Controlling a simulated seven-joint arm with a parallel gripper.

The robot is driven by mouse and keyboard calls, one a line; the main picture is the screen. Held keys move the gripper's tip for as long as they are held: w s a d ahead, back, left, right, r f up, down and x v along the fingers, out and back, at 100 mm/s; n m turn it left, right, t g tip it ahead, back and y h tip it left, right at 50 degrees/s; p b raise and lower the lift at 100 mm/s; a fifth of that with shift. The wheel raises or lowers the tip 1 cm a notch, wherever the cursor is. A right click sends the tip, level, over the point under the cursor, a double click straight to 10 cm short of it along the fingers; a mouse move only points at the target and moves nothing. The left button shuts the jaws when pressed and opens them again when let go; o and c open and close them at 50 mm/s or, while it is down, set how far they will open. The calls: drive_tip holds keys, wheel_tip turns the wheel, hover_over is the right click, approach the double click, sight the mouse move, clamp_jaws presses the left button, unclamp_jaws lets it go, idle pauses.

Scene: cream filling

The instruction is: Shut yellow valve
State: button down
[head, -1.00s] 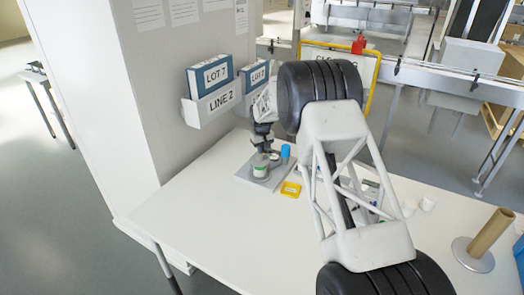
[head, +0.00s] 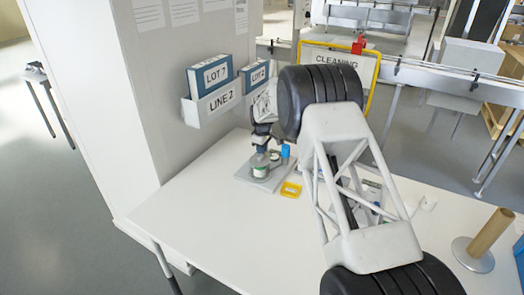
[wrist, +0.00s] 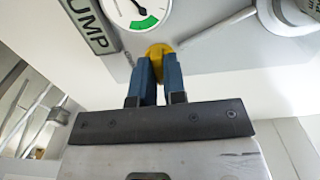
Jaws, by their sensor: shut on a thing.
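The yellow valve (wrist: 160,49) shows in the wrist view as a small yellow knob at the lower edge of a light grey panel. My gripper (wrist: 158,62) has its two blue fingers closed on the knob from either side. The fingers hide part of the knob, so its turn position cannot be told. In the head view my gripper (head: 261,141) is at the pump unit on the far left of the table. The valve cannot be made out in that view.
A dial gauge (wrist: 137,12) with a green band and a PUMP label (wrist: 90,22) sit beside the valve. A jar (head: 260,167) stands on a grey base plate (head: 246,177). A yellow tray (head: 291,190) and blue cup (head: 285,151) are close by. The front left table is clear.

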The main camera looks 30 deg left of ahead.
idle(0.3)
drive_tip(key=c, duration=1.2)
unclamp_jaws()
drive_tip(key=shift+r, duration=0.15)
drive_tip(key=shift+r, duration=3.75)
